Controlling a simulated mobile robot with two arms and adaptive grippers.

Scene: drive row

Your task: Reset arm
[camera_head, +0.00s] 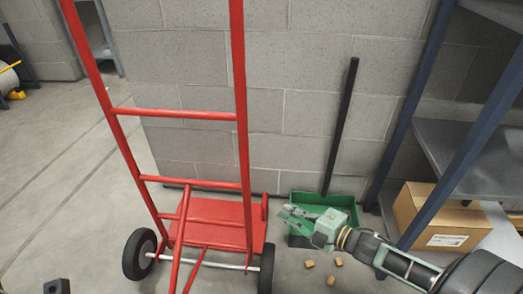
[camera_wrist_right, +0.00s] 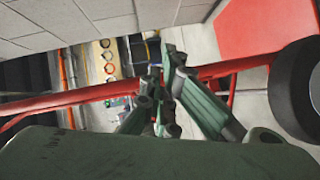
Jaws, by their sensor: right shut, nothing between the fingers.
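My right arm comes in from the lower right in the head view. Its gripper (camera_head: 289,216) is shut and empty, in front of the green dustpan (camera_head: 345,200) and beside the red hand truck (camera_head: 243,140). The right wrist view also shows the gripper (camera_wrist_right: 162,75), its fingers together with nothing between them. The red frame and a dark wheel of the hand truck (camera_wrist_right: 230,30) show behind the fingers there. I cannot tell whether the gripper touches the dustpan. My left gripper is not seen.
Several small wooden blocks (camera_head: 331,280) lie on the floor below the right gripper. The dustpan's black handle leans against the grey block wall (camera_head: 300,80). A blue-framed shelf (camera_head: 440,190) with a cardboard box (camera_head: 412,212) stands at right. Open floor (camera_head: 50,180) lies at left.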

